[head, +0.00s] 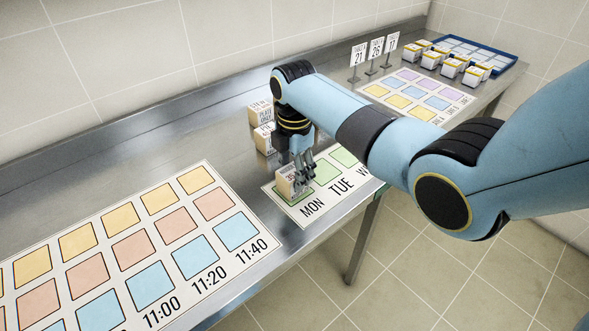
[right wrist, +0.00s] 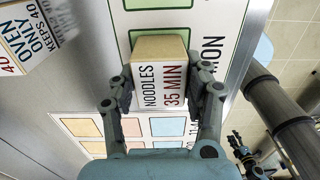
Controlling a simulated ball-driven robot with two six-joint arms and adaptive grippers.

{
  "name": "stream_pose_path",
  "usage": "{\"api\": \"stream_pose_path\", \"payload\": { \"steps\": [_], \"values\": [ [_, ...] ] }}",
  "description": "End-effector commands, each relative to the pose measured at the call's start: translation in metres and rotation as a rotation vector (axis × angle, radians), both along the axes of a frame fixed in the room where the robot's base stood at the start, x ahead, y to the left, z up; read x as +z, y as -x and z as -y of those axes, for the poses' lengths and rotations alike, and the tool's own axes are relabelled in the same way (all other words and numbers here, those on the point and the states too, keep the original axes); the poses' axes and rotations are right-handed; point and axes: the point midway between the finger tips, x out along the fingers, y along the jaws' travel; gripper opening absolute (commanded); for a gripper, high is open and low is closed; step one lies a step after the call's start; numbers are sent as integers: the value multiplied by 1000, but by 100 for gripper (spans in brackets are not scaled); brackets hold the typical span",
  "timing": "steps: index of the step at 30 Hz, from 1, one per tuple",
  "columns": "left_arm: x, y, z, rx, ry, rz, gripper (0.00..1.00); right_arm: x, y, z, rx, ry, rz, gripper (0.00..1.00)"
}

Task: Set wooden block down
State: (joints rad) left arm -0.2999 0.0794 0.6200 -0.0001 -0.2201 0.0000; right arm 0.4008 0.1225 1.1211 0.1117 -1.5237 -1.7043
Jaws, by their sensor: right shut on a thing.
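My right gripper (head: 299,184) is shut on a wooden block (head: 286,185), pale with a white label. In the right wrist view the block (right wrist: 160,78) sits between the two fingers, and its label reads NOODLES 35 MIN. The block is upright over the green MON square (head: 301,197) of the weekday card (head: 284,206), covering part of it. I cannot tell whether its underside touches the card. A small dark gripper-like part (right wrist: 244,152), which looks like my left gripper, shows low over the floor in the right wrist view; its jaws are unclear.
Wooden blocks (head: 259,112) stand behind my right gripper; one (right wrist: 28,38) reads OVEN ONLY. A time card (head: 222,258) lies left. Farther right are a coloured card (head: 412,112), number signs (head: 375,50), several small boxes (head: 452,67) and a blue tray (head: 500,62). The counter's front edge is close.

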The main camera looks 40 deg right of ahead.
Motion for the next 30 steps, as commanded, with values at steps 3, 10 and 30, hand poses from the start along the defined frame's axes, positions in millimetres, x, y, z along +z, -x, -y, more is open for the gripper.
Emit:
{"api": "stream_pose_path", "payload": {
  "steps": [3,10,30],
  "values": [
    [-1,0,1,0,1,0,40,-2,0,0,0,0,0,12],
    [-1,0,1,0,1,0,40,-3,0,0,0,0,-1,72],
    [3,0,0,0,0,0,40,68,-1,0,0,1,4,72]
  ]
}}
